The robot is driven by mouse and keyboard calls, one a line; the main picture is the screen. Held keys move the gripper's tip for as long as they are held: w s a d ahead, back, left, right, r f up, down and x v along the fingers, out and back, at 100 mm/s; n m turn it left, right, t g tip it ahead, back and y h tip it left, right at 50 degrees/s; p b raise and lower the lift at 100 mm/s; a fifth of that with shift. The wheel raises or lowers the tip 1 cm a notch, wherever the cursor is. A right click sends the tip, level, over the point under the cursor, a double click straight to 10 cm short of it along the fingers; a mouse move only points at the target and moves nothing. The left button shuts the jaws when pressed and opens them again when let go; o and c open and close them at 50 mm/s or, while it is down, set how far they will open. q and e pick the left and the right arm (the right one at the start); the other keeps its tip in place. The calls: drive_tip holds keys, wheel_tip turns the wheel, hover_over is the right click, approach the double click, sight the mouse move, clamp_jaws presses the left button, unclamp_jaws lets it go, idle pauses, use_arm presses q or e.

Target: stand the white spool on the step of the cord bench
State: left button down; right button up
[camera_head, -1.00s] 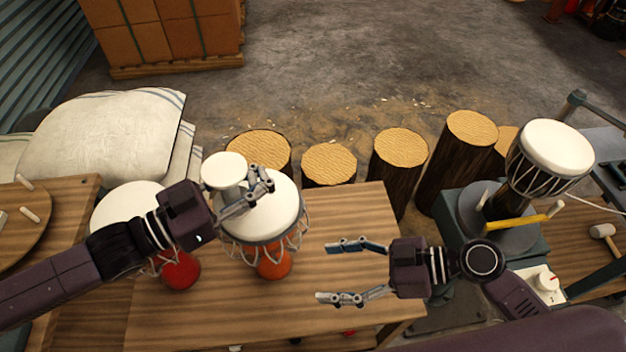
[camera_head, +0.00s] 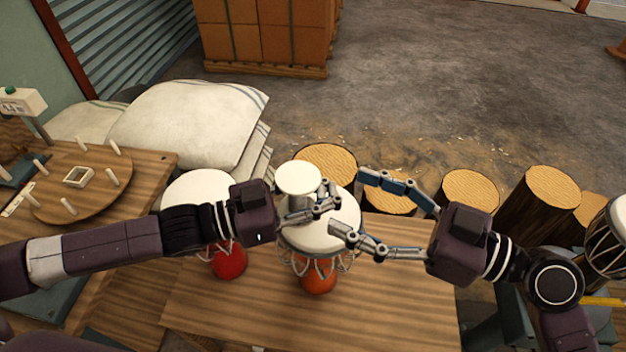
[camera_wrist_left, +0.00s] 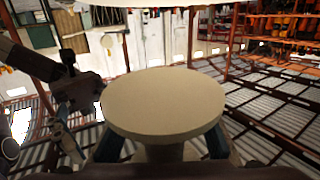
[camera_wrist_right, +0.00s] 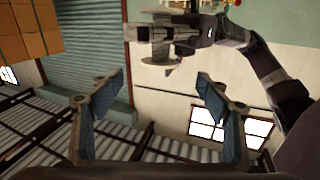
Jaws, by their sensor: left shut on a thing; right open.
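The white spool (camera_head: 298,178) is upright in my left gripper (camera_head: 318,207), which is shut on it below its top disc. In the head view it overlaps a white-topped drum (camera_head: 342,228) with an orange foot; I cannot tell the height between them. The left wrist view shows the spool's pale round disc (camera_wrist_left: 162,103) close up. My right gripper (camera_head: 349,204) is open and empty, just right of the spool, its fingers pointing at it. It also shows open in the right wrist view (camera_wrist_right: 165,95). I cannot clearly make out the cord bench's step.
A second white-topped drum (camera_head: 200,190) with a red foot stands left. A bench at far left carries a round pegged board (camera_head: 92,200). White sacks (camera_head: 190,120) and several log stumps (camera_head: 470,188) lie behind. The front of the wooden table (camera_head: 400,300) is clear.

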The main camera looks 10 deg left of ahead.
sight(307, 180)
drive_tip(key=x, duration=0.8)
drive_tip(key=shift+w+a, duration=0.2)
drive_tip(key=shift+a, duration=0.1)
drive_tip(key=shift+c, duration=0.2)
drive_tip(key=c, duration=1.3)
use_arm(q)
drive_tip(key=c, duration=2.3)
unclamp_jaws()
drive_tip(key=shift+c, duration=0.2)
use_arm(e)
drive_tip(key=shift+c, duration=0.8)
use_arm(q)
drive_tip(key=o, duration=1)
